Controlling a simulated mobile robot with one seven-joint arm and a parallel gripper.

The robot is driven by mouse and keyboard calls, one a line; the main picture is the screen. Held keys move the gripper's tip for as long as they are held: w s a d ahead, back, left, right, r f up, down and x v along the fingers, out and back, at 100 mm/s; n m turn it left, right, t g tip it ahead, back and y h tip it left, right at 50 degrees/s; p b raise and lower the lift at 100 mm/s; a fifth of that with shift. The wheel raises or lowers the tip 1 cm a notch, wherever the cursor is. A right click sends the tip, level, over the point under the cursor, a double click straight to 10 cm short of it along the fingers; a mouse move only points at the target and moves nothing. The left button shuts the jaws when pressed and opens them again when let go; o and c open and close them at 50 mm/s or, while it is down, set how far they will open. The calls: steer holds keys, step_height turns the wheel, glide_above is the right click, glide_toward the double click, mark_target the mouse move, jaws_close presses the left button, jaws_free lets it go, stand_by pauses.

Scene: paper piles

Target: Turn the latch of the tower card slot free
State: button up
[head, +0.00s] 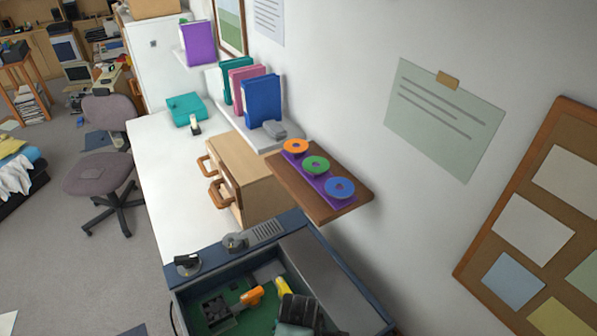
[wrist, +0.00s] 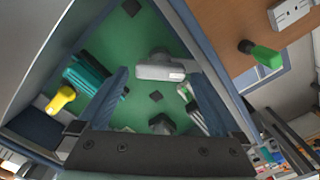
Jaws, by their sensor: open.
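The open computer tower (head: 183,306) lies at the bottom of the head view, dark blue rim around a green board (head: 264,312). Inside it are an orange lever (head: 251,295) and a yellow lever (head: 283,286). The yellow lever also shows in the wrist view (wrist: 61,99), left of my fingers, beside a teal part (wrist: 88,74). My gripper (wrist: 160,78) is open, with its fingers reaching into the tower. A pale grey part (wrist: 160,69) shows between the fingertips; I cannot tell whether they touch it.
A wooden drawer box (head: 262,182) stands behind the tower. A brown shelf (head: 345,203) with coloured discs juts from the wall above it. The white desk (head: 165,165) has free room on the left.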

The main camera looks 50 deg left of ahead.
step_height(320, 180, up, 12)
steer(key=b, duration=0.1)
steer(key=shift+f, duration=0.2)
steer(key=shift+c, duration=0.2)
steer(key=shift+s+f+b, duration=0.2)
steer(key=shift+f+b, duration=0.05)
steer(key=shift+b, duration=0.1)
steer(key=shift+c, duration=1.1)
steer(key=s+f+b, duration=0.1)
steer(key=s, duration=0.1)
steer(key=s+a+f+t+h+b, duration=0.1)
steer(key=s+f, duration=0.1)
steer(key=s+a+f+h+b, duration=0.1)
steer(key=s+f, duration=0.1)
steer(key=shift+a+f, duration=0.2)
steer(key=shift+f, duration=0.05)
steer(key=c, duration=1)
steer(key=shift+s+f+t, duration=0.2)
steer(key=shift+f+t, duration=0.05)
steer(key=shift+t, duration=0.05)
steer(key=shift+c, duration=1.1)
steer(key=shift+w+d+f, duration=0.1)
steer(key=shift+d+f, duration=0.05)
steer(key=shift+f, duration=0.2)
jaws_close()
steer(key=x, duration=0.8)
steer(key=shift+w+d+f+p, duration=0.1)
steer(key=shift+d+f+p, duration=0.05)
steer(key=shift+f+p, duration=0.2)
steer(key=shift+r, duration=0.1)
